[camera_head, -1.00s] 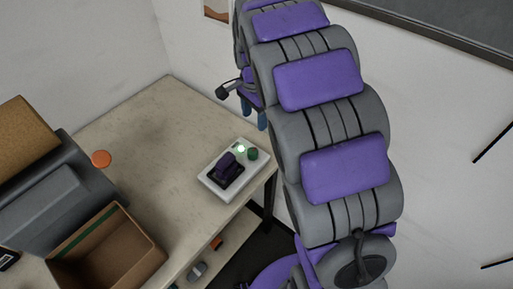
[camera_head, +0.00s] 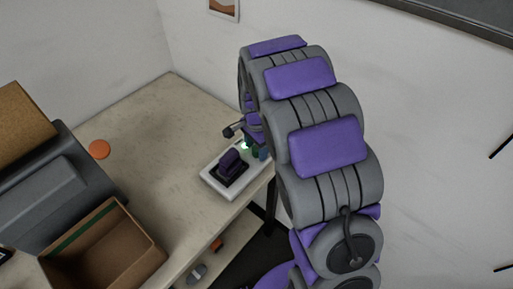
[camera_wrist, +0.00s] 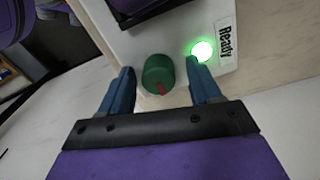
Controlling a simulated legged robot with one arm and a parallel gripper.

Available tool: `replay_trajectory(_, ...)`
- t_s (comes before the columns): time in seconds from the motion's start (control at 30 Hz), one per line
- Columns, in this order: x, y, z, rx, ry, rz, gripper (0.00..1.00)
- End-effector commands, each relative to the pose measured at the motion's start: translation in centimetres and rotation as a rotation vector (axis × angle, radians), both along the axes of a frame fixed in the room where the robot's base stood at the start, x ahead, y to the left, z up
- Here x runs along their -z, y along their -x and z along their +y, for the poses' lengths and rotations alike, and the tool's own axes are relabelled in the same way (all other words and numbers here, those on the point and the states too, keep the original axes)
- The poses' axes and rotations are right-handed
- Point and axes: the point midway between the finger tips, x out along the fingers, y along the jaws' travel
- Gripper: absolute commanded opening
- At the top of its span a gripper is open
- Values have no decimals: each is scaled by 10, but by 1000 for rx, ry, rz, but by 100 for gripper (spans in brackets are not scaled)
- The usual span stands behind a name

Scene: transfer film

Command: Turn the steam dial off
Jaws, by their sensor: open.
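The steam dial is a green round knob (camera_wrist: 158,73) with a red mark on its near edge, on a white panel (camera_head: 212,182). My gripper's blue fingers point at the panel. In the head view my gripper (camera_head: 256,151) is low over the panel's right end and partly hides the dial. A lit green light (camera_wrist: 203,51) with a "Ready" label (camera_wrist: 225,42) is beside the right finger.
A dark purple device (camera_head: 231,164) stands on the panel, left of the dial. An open cardboard box (camera_head: 103,250), a grey machine (camera_head: 60,205) and an orange disc (camera_head: 99,149) are on the table (camera_head: 150,110). The table's middle is clear.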

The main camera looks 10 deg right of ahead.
Motion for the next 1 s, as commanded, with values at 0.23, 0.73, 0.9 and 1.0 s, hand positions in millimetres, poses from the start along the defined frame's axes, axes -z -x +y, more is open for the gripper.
replay_trajectory(0.23, 1, 0, -2, 0, -2, 0, 63)
replay_trajectory(0.73, 2, 0, -1, 0, -1, 0, 20)
replay_trajectory(0.9, 2, 0, -1, 0, -1, 0, 8)
replay_trajectory(1.0, 1, 0, -1, -5, -2, 0, 8)
